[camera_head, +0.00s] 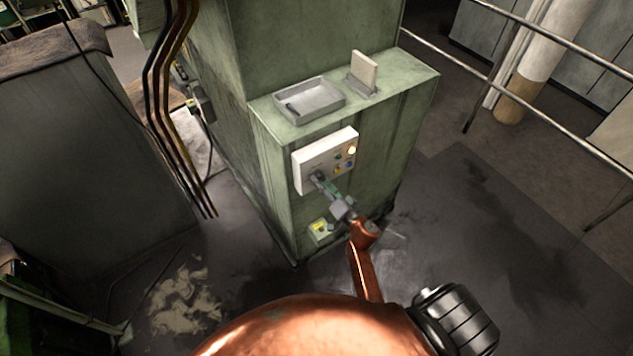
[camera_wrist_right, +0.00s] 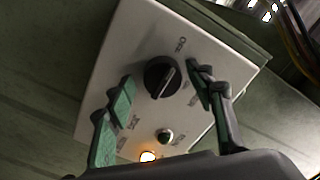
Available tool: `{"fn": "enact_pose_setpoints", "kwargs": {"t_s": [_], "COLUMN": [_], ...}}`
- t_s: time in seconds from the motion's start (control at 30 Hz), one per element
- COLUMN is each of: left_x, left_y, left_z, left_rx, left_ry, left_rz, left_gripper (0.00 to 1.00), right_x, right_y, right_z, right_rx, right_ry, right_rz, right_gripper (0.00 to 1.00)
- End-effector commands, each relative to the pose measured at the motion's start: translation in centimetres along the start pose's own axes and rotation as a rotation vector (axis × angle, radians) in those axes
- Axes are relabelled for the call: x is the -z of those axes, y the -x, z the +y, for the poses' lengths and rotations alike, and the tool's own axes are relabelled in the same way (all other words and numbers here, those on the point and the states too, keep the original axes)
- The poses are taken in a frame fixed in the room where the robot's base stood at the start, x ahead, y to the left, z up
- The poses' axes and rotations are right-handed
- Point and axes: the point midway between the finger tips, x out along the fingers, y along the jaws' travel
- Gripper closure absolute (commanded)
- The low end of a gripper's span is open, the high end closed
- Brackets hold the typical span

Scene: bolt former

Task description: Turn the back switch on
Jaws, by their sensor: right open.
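A white control box (camera_head: 312,164) is mounted on the front of a green machine cabinet. In the right wrist view its panel (camera_wrist_right: 115,55) carries a black rotary switch (camera_wrist_right: 162,77) with a ridged handle and small printed labels. Below the switch are a small dark button (camera_wrist_right: 165,136) and a lit orange lamp (camera_wrist_right: 148,156). My right gripper (camera_head: 320,179) reaches the lower left of the box. In the wrist view its green-padded fingers (camera_wrist_right: 160,98) are apart, one on each side of the switch, and not visibly closed on it. My left gripper is not in view.
The green cabinet (camera_head: 275,200) has a grey tray (camera_head: 325,103) and an upright beige plate (camera_head: 363,72) on top. A small yellow-green box (camera_head: 320,230) sits low on its front. Dark cables (camera_head: 165,100) hang at left, a railing (camera_head: 480,78) runs at right. Floor at right is clear.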

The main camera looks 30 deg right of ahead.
Motion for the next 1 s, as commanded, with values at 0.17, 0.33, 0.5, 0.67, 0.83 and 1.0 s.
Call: {"fn": "enact_pose_setpoints", "kwargs": {"t_s": [0.17,0.33,0.5,0.67,0.83,1.0], "left_x": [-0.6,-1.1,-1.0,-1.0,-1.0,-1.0], "left_y": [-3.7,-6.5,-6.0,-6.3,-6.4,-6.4], "left_z": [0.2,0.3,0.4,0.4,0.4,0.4], "left_rx": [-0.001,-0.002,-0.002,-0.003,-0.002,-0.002], "left_ry": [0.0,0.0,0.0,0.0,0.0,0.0], "left_rz": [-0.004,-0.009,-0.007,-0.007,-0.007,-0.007], "left_gripper": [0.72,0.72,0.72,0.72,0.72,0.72], "right_x": [-0.5,-0.4,0.0,0.0,0.1,0.1], "right_y": [0.0,0.0,0.0,0.0,0.0,0.0], "right_z": [0.4,0.4,-0.1,-0.1,-0.2,-0.2], "right_rx": [0.004,0.002,0.003,0.003,0.002,0.002], "right_ry": [0.181,0.345,0.583,0.733,0.803,0.811], "right_rz": [0.002,0.002,0.0,0.0,0.001,0.001], "right_gripper": [0.51,0.51,0.51,0.51,0.51,0.51]}}
